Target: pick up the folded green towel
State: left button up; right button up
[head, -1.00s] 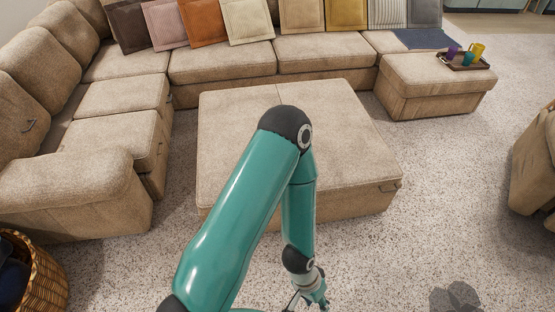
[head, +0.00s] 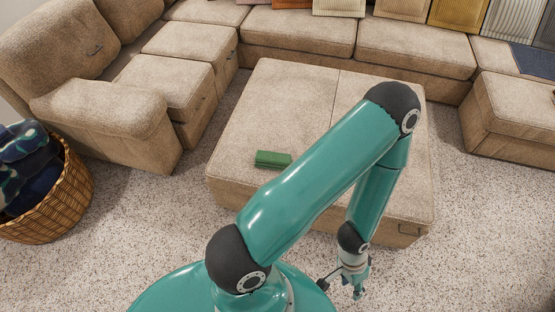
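The folded green towel (head: 272,159) lies flat on the large beige ottoman (head: 265,105), left of its middle near the front part. My teal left arm crosses in front of the ottoman, just right of the towel, and may hide a little of its right end. My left gripper (head: 341,288) hangs low in front of the ottoman, right of and well apart from the towel. Its fingers look spread and nothing shows between them. My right gripper is not in view.
A wicker basket (head: 62,205) with dark and patterned cloths stands at the left. A beige sectional sofa (head: 300,32) with cushions wraps the back and left. Speckled carpet in front is clear.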

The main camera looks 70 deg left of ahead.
aim_at(268, 161)
jog(key=z, duration=0.2)
jog(key=i, duration=0.2)
jog(key=u, duration=3.2)
jog(key=k, duration=0.6)
jog(key=u, duration=0.25)
jog(key=i, duration=1.65)
jog(key=z, duration=0.3)
